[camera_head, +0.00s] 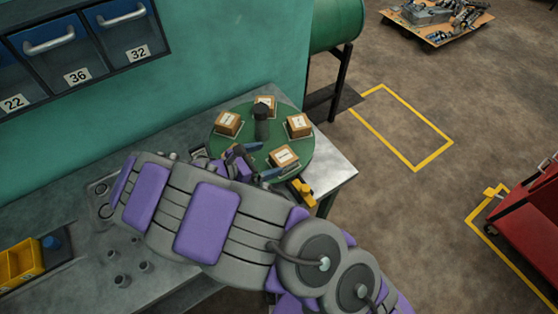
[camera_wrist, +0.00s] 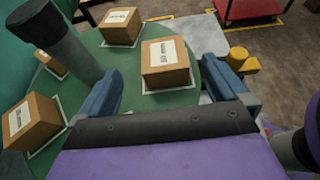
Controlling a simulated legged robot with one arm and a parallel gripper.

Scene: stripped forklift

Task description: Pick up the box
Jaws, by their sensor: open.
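Several small brown cardboard boxes with white labels sit on a round green turntable (camera_head: 240,139). The nearest box (camera_head: 284,157) also shows in the wrist view (camera_wrist: 166,65), on a white-outlined square. My gripper (camera_head: 257,162) is open and empty at the turntable's near edge. In the wrist view its two blue fingers point toward this box, one to each side, with the box just beyond them. The other boxes are at the right (camera_head: 299,125), the back (camera_head: 265,104) and the left (camera_head: 227,123).
A dark upright post (camera_head: 262,125) stands at the turntable's centre, left of my gripper in the wrist view (camera_wrist: 55,40). A yellow object (camera_head: 301,191) is at the metal bench's (camera_head: 335,168) edge. Teal wall and numbered drawers stand behind. A red cart (camera_head: 535,215) is right.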

